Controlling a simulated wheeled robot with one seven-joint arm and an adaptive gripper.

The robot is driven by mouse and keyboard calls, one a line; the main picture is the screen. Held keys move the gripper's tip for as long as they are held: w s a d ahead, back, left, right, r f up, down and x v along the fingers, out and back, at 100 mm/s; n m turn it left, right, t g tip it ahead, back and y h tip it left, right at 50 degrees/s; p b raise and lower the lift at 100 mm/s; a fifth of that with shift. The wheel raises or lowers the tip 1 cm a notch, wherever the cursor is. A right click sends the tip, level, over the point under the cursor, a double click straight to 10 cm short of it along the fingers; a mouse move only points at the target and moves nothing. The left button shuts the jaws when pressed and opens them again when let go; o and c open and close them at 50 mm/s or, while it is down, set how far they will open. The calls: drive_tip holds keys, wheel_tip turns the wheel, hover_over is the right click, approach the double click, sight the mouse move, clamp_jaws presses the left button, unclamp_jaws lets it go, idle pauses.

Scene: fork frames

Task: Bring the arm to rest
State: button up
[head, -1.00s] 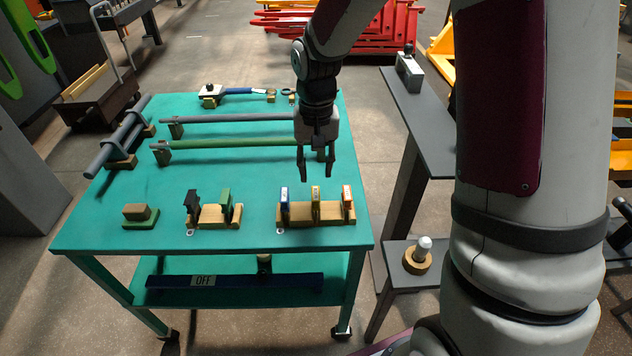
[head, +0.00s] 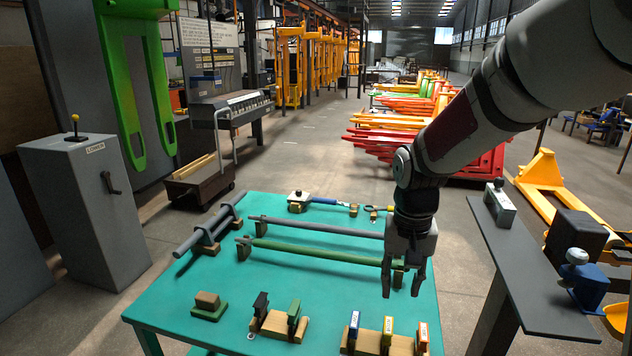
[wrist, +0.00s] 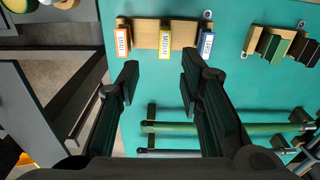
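My gripper (head: 403,284) hangs pointing down above the right part of the green-topped table (head: 170,303). In the wrist view my gripper (wrist: 158,80) shows its two fingers spread apart with nothing between them. A wooden holder with three labelled blocks, orange (wrist: 122,40), yellow (wrist: 165,38) and blue (wrist: 206,42), stands on the table ahead of the fingertips. A green bar (head: 310,252) lies across supports behind the gripper in the head view, and a grey bar (head: 320,227) lies beyond it.
A grey side shelf (head: 530,285) right of the table carries a small block (head: 499,205) and a blue object (head: 583,285). A grey cabinet (head: 85,215) with a lever stands left. A second wooden holder (head: 278,324) and a small block (head: 208,305) occupy the table's front.

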drive_tip(key=s+r+n+t, duration=0.1)
drive_tip(key=s+r+t, duration=0.1)
drive_tip(key=s+r, duration=0.4)
drive_tip(key=s+r+n+t, duration=0.1)
drive_tip(key=s+r, duration=0.5)
drive_tip(key=s, duration=1.1)
drive_tip(key=shift+s+n+t, duration=0.15)
drive_tip(key=shift+n+t, duration=0.25)
drive_tip(key=shift+n, duration=0.2)
drive_tip(key=shift+d, duration=0.1)
